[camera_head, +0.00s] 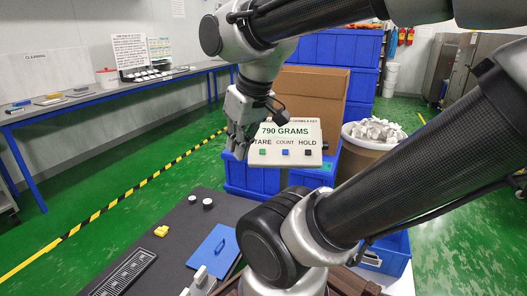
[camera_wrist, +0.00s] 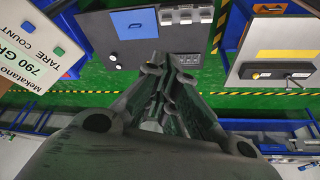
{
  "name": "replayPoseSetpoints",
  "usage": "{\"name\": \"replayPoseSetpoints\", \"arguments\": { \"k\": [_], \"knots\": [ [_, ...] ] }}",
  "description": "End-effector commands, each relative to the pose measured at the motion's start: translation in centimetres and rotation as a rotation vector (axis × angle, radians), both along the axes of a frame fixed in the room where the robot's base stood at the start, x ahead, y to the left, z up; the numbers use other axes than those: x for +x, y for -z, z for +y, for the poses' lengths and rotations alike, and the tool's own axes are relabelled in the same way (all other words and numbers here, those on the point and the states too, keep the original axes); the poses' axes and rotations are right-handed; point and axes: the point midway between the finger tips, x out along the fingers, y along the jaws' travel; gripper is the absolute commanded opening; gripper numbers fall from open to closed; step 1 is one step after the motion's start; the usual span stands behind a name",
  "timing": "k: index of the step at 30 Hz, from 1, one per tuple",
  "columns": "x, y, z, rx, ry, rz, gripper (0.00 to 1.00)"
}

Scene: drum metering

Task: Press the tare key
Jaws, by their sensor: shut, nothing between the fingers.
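The scale's white panel (camera_head: 290,140) reads 790 GRAMS and carries the labels TARE, COUNT and HOLD. The tare key (camera_head: 262,152) is a small green square at the left of the key row, beside a blue count key (camera_head: 285,152) and a black hold key (camera_head: 308,153). My gripper (camera_head: 238,150) is shut and empty, pointing down just left of the tare key and overlapping the panel's left edge in this view. In the wrist view, the shut fingers (camera_wrist: 163,70) are apart from the panel (camera_wrist: 25,65), whose green tare key (camera_wrist: 59,51) shows upper left.
A drum of whitish pieces (camera_head: 374,132) stands right of the panel. Blue crates (camera_head: 335,48) and a cardboard box (camera_head: 318,88) are behind it. A dark table with a blue board (camera_head: 213,247) lies in front. Green floor is open to the left.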

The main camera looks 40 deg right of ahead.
Motion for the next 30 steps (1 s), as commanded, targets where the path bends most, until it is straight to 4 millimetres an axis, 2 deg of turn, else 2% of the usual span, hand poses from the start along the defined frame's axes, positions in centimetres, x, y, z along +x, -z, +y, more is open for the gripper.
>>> {"name": "replayPoseSetpoints", "arguments": {
  "k": [2, 5, 8, 11, 14, 15, 19, 21, 24, 27, 30],
  "knots": [
    [0.2, 0.1, 0.0, 0.025, 0.039, 0.01, 0.0],
    [1.0, 0.7, -0.2, 0.123, 0.192, 0.045, 0.0],
    [2.9, 1.6, -0.8, 0.308, 0.485, 0.098, 0.0],
    [5.9, 2.8, -2.7, 0.556, 0.869, 0.143, 0.0],
    [9.2, 4.1, -6.2, 0.821, 1.263, 0.167, 0.0],
    [10.3, 4.6, -8.0, 0.925, 1.411, 0.17, 0.0],
    [12.7, 6.3, -14.1, 1.22, 1.794, 0.161, 0.0],
    [13.2, 6.9, -16.6, 1.331, 1.921, 0.152, 0.0],
    [13.6, 7.5, -19.0, 1.434, 2.033, 0.141, 0.0],
    [13.6, 7.8, -20.1, 1.483, 2.082, 0.136, 0.0],
    [13.7, 7.8, -20.3, 1.495, 2.092, 0.135, 0.0]
  ]
}}
